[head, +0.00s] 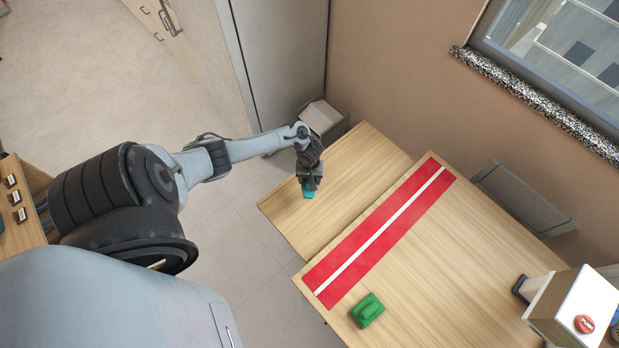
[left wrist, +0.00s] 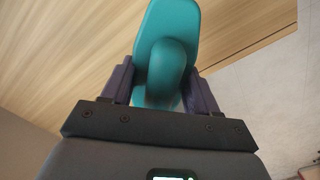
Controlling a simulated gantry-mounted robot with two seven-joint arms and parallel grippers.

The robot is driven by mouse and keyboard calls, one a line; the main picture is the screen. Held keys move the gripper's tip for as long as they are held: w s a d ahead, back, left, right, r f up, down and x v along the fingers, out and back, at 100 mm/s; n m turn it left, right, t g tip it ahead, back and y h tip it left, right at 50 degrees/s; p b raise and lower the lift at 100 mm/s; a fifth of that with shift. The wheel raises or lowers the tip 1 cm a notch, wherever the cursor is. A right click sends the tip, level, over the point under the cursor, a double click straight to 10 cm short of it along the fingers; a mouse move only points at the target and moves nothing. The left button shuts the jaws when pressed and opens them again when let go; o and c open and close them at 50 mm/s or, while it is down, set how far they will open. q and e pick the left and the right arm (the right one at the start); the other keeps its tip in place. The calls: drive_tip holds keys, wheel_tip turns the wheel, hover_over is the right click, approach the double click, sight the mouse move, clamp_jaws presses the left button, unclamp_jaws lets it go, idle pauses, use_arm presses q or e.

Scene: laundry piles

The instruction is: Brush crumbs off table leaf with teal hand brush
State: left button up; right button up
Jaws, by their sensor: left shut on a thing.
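The teal hand brush (head: 308,192) is held in my left gripper (head: 309,178), over the near left part of the wooden table leaf (head: 345,180). In the left wrist view the teal brush (left wrist: 165,50) sits between the two dark fingers of my left gripper (left wrist: 160,90), which are shut on its rounded handle. I cannot tell whether the brush touches the leaf. The bristles are hidden. No crumbs can be made out on the leaf at this size. My right gripper is not in view.
A red runner with a white stripe (head: 350,240) lies on the main table (head: 460,260) beside the leaf. A green object (head: 367,310) sits near the table's front edge. A white box with a red push button (head: 580,310) stands at right. A grey bin (head: 322,118) stands behind the leaf.

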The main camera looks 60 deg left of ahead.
use_arm(q)
drive_tip(key=shift+r+p, duration=1.2)
drive_tip(key=shift+r, duration=0.05)
